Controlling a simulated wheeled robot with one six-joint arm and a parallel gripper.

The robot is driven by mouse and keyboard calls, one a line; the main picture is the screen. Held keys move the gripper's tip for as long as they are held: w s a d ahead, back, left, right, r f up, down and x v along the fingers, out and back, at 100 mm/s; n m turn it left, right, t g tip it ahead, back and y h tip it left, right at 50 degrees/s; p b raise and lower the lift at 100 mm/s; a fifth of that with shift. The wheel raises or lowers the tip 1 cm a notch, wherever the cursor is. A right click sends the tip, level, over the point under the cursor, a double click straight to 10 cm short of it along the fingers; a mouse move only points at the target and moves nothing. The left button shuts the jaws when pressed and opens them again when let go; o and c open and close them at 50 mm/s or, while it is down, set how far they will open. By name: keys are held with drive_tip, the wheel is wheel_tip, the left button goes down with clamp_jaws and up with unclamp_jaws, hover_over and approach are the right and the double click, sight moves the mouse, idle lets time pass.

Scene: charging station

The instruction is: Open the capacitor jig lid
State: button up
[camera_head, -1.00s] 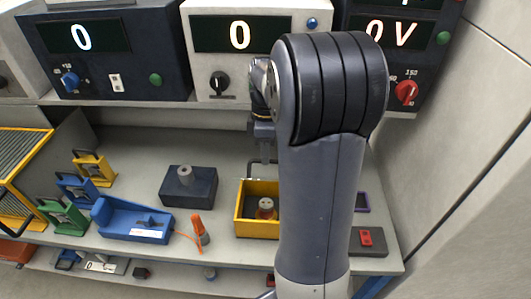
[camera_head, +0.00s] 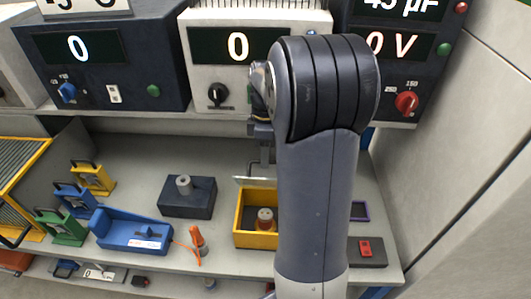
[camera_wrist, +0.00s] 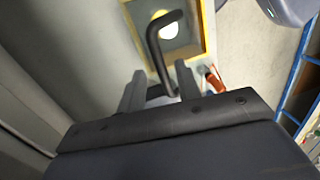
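The capacitor jig is a yellow box (camera_head: 240,222) on the bench, with a capacitor (camera_head: 265,219) standing inside. A pale lid panel (camera_head: 254,183) shows at its back edge, seemingly raised; my arm hides the box's right side. My gripper (camera_head: 266,155) hangs just above and behind the box. In the wrist view my gripper (camera_wrist: 160,77) has its fingers apart, with the dark bent lid handle (camera_wrist: 157,52) between them. Narrow gaps seem to show beside the bar. The yellow rim (camera_wrist: 208,30) and the pale round capacitor top (camera_wrist: 165,25) lie beyond the handle.
A dark block with a grey cylinder (camera_head: 187,196), a blue fixture (camera_head: 130,232) and an orange-tipped probe (camera_head: 197,240) lie left of the jig. A dark pad with a red button (camera_head: 367,250) is at right. Instrument boxes (camera_head: 108,58) overhang the bench behind.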

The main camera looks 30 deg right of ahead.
wheel_tip(320, 180, up, 10)
drive_tip(key=shift+b, duration=0.45)
